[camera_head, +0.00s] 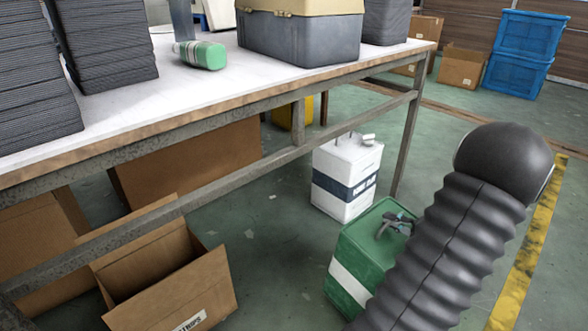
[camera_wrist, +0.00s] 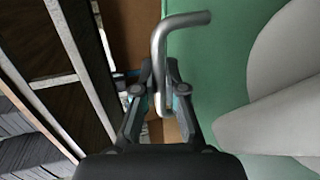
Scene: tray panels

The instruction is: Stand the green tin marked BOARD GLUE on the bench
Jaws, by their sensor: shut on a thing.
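The green tin (camera_head: 362,247) with a white band is at the lower middle right of the head view, beside the bench's near right leg. No lettering on it can be read, and I cannot tell whether its base touches the floor. My gripper (camera_head: 397,222) is at its top, partly hidden by my arm. In the wrist view my gripper (camera_wrist: 163,98) is shut on the bent metal handle (camera_wrist: 178,22) of the tin, whose green top (camera_wrist: 215,70) fills the right side with a pale round part. The bench (camera_head: 195,88) has a white top, above the tin's level.
On the bench lie stacks of dark panels (camera_head: 100,40), a small green container (camera_head: 203,55) on its side and a grey toolbox (camera_head: 300,38). A white tin (camera_head: 330,165) stands below. An open carton (camera_head: 165,285) and the bench's rail (camera_head: 260,158) are near. Bare top lies ahead of the toolbox.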

